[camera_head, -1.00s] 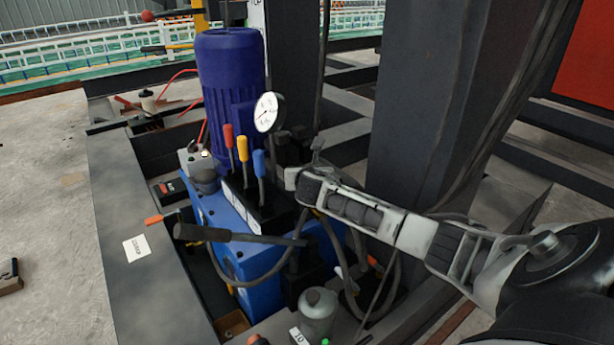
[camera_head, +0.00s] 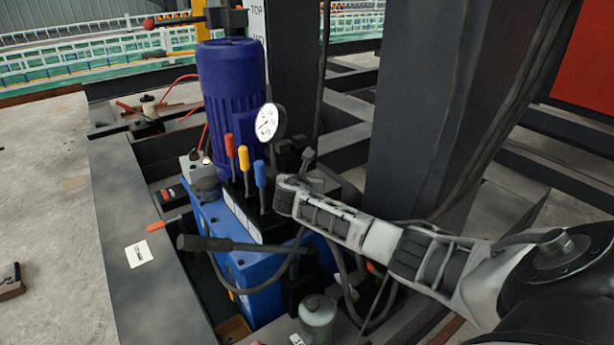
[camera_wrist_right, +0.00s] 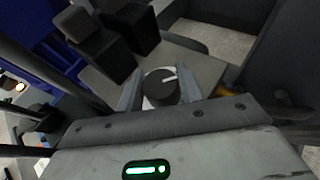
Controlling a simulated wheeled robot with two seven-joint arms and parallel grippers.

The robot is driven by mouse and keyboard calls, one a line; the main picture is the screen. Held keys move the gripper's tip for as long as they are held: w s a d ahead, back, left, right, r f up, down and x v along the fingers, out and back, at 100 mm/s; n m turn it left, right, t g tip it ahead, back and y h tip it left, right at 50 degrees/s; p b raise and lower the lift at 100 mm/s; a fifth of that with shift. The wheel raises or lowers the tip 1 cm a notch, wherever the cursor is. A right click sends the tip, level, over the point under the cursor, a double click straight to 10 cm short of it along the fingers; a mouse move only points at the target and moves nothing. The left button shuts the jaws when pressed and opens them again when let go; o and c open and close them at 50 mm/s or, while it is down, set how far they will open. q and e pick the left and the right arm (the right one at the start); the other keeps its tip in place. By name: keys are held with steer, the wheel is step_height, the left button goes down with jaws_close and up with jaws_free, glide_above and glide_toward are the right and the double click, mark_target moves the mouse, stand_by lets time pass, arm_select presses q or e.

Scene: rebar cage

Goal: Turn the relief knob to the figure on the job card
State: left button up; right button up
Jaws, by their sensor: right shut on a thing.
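The relief knob (camera_wrist_right: 163,87) is a round black knob with a white pointer mark, in the right wrist view. The mark points to the upper right of that picture. My right gripper (camera_wrist_right: 160,92) is shut on it, one pale finger on each side. In the head view my right arm hides the knob. A white card with small dark print (camera_head: 138,253), likely the job card, lies on the dark steel beam; its print is too small to read. The white dial gauge (camera_head: 268,122) stands above the levers; its figure is unreadable. My left gripper is not in view.
The blue pump unit (camera_head: 258,305) carries a blue motor (camera_head: 230,90) and red, yellow and blue levers. A dark pump handle (camera_head: 215,243) sticks out to the left. Hoses loop below my arm. A thick dark column (camera_head: 425,110) stands close behind my arm.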

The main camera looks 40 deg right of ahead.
steer(key=o, duration=1)
steer(key=shift+a, duration=0.1)
steer(key=shift+s+a+r+p, duration=0.25)
steer(key=shift+s+p, duration=0.05)
arm_select(q)
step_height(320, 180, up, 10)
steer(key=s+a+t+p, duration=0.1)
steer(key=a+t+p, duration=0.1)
steer(key=p, duration=0.3)
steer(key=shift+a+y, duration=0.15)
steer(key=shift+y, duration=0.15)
arm_select(e)
steer(key=v, duration=1.5)
steer(key=shift+f, duration=0.25)
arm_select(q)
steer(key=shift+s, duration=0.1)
